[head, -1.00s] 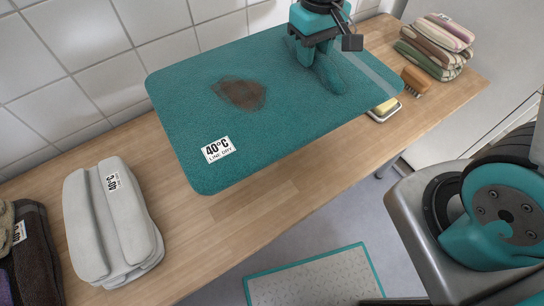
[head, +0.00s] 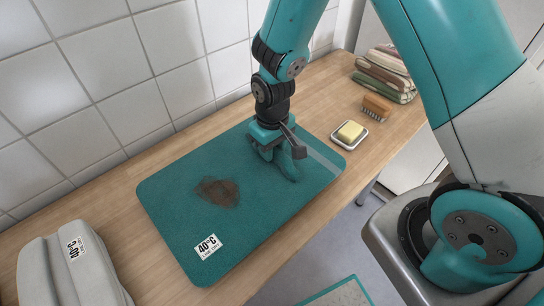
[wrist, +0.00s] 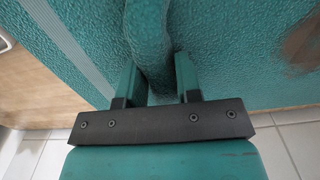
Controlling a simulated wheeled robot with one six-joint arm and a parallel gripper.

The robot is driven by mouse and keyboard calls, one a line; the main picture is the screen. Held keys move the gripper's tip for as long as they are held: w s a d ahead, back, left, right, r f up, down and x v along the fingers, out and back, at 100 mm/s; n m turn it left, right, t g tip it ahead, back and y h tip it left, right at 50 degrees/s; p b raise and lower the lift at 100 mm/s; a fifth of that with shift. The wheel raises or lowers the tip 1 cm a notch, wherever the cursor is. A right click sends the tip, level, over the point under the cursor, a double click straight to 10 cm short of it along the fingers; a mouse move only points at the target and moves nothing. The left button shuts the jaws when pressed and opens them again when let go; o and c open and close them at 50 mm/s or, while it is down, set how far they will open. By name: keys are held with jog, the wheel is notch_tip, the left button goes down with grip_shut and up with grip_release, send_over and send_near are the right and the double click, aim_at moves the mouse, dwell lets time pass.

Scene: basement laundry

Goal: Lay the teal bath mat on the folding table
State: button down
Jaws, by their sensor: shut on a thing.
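The teal bath mat (head: 240,235) lies spread out, flat and low, over the wooden folding table (head: 165,155) in the head view. It bears a brown stain (head: 218,192) and a white 40°C label (head: 208,246). A pale stripe crosses its right end. My gripper (head: 277,158) is at the mat's right part, shut on a raised fold of the mat. In the wrist view the fold (wrist: 150,45) stands between my two fingers (wrist: 158,80). Whether the whole underside touches the table is hidden.
A yellow soap on a white dish (head: 349,134), a wooden brush (head: 376,107) and folded striped towels (head: 385,75) lie at right. A tiled wall runs behind the table.

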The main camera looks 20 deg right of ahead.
jog(key=shift+f, duration=1.7)
jog(key=shift+f, duration=0.1)
jog(key=c, duration=0.8)
grip_release()
notch_tip(320, 180, up, 12)
jog(key=shift+f, duration=0.1)
jog(key=s+a+r+n+y, duration=0.1)
jog(key=s+a+r+y, duration=0.1)
jog(key=s+r, duration=0.6)
jog(key=s+a+r+n+y, duration=0.2)
jog(key=s+r, duration=0.7)
jog(key=s, duration=0.1)
jog(key=shift+s+a, duration=0.3)
jog(key=shift+a, duration=0.05)
